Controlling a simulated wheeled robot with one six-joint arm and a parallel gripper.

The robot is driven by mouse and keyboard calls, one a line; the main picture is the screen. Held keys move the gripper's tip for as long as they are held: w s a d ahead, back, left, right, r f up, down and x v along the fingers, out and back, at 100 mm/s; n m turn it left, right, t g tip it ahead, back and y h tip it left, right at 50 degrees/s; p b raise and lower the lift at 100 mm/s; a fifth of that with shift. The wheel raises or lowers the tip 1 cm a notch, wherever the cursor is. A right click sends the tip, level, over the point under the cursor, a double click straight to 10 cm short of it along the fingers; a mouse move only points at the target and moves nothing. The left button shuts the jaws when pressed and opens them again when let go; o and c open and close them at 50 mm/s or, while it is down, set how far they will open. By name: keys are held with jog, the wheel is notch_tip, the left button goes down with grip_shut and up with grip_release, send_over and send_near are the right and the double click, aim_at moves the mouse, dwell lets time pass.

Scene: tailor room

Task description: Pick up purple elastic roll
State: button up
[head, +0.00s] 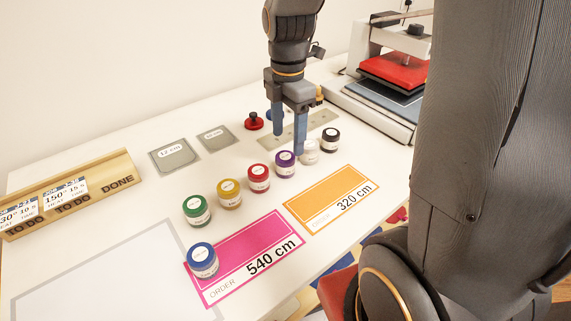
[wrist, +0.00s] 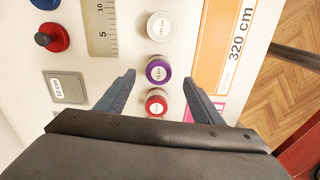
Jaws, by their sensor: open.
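The purple elastic roll (head: 285,163) stands on the white table in a row of similar rolls, between the red roll (head: 259,178) and the white roll (head: 310,151). My gripper (head: 289,142) is open and empty, its fingers pointing down above and just behind the purple and white rolls. In the wrist view the purple roll (wrist: 158,71) lies just beyond the gap between the fingertips (wrist: 162,76), and the red roll (wrist: 156,103) shows between the fingers. I cannot tell the exact height of the fingertips over the table.
Green (head: 196,210), yellow (head: 230,194) and black (head: 330,139) rolls share the row. A blue roll (head: 203,260) stands on the pink 540 cm card (head: 232,262). An orange 320 cm card (head: 318,209) lies in front. A heat press (head: 385,88) stands at the back right.

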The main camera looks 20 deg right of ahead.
aim_at(286, 156)
jog(key=shift+a+f+p, duration=0.15)
jog(key=shift+f+p, duration=0.35)
jog(key=shift+f, duration=1.35)
jog(key=shift+a+f+p, duration=0.1)
jog(key=shift+f+p, duration=0.35)
jog(key=shift+f, duration=1.4)
jog(key=shift+c, duration=0.4)
jog(key=c, duration=1)
